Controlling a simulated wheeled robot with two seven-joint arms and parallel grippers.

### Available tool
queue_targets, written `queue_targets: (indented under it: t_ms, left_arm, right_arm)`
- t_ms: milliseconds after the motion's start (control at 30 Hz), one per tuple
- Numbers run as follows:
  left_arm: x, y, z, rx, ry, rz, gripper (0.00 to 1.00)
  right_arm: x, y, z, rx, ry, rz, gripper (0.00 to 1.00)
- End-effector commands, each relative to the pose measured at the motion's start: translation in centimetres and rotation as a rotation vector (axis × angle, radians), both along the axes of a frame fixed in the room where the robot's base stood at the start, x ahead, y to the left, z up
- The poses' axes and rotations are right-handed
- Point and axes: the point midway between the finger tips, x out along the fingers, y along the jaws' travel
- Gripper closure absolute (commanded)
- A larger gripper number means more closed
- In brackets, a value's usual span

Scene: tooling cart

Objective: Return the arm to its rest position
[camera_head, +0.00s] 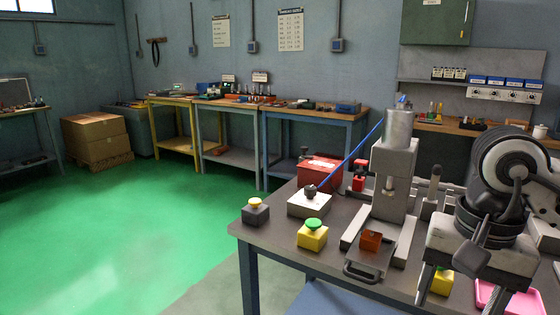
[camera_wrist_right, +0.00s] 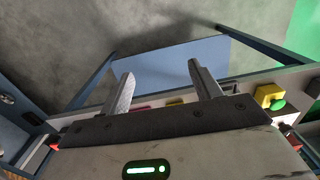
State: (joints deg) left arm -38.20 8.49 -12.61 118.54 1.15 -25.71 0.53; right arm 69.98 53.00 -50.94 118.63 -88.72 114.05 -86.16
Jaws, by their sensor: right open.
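My right arm (camera_head: 490,210) comes in at the right of the head view and hangs over the right part of the workbench (camera_head: 262,225). Its right gripper (camera_head: 458,290) points down, with the two fingers spread apart and nothing between them. In the right wrist view the gripper (camera_wrist_right: 161,72) also shows its fingers wide apart and empty, with the bench edge and a blue lower panel (camera_wrist_right: 185,65) behind them. My left gripper is not in view.
A press (camera_head: 395,160) with an orange-brown block (camera_head: 371,240) at its base stands left of my right arm. A yellow box with a green button (camera_head: 312,235), a dark box with a yellow button (camera_head: 256,211) and a pink tray (camera_head: 508,298) are on the bench. Green floor lies open at left.

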Motion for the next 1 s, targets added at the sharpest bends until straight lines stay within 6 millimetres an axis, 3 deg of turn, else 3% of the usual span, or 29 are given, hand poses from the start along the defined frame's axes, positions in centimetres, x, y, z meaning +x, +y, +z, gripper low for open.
queue_targets:
  t_ms: [100, 367, 533, 633, 700, 800, 867, 933, 967, 1000]
  left_arm:
    - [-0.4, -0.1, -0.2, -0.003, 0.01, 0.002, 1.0]
    - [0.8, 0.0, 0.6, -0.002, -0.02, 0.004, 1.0]
    - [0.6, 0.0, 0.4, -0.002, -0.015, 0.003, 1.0]
    - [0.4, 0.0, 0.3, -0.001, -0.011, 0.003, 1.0]
    - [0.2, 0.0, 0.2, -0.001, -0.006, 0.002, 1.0]
    - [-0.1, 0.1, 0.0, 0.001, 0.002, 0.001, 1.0]
    - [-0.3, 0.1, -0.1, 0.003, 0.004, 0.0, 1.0]
    - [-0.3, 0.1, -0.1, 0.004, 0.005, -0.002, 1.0]
    - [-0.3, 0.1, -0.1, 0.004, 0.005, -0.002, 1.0]
    - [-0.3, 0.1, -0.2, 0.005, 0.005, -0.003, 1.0]
  right_arm:
    - [-0.9, 3.1, -1.7, 0.13, 0.07, -0.01, 0.37]
    - [-3.8, 10.5, -3.4, 0.462, 0.284, -0.106, 0.37]
    - [-6.5, 16.6, -2.6, 0.774, 0.573, -0.275, 0.37]
    - [-7.5, 20.1, -0.5, 1.007, 0.863, -0.469, 0.37]
    - [-7.0, 21.7, 1.5, 1.175, 1.134, -0.663, 0.37]
    - [-4.2, 21.9, 3.2, 1.362, 1.564, -0.988, 0.37]
    - [-1.8, 20.9, 2.8, 1.435, 1.84, -1.201, 0.37]
    - [1.1, 19.0, 0.6, 1.483, 2.176, -1.465, 0.37]
    - [2.1, 18.0, -1.0, -1.451, -2.265, 1.542, 0.37]
    - [3.2, 16.5, -3.5, -1.254, -2.132, 1.47, 0.37]
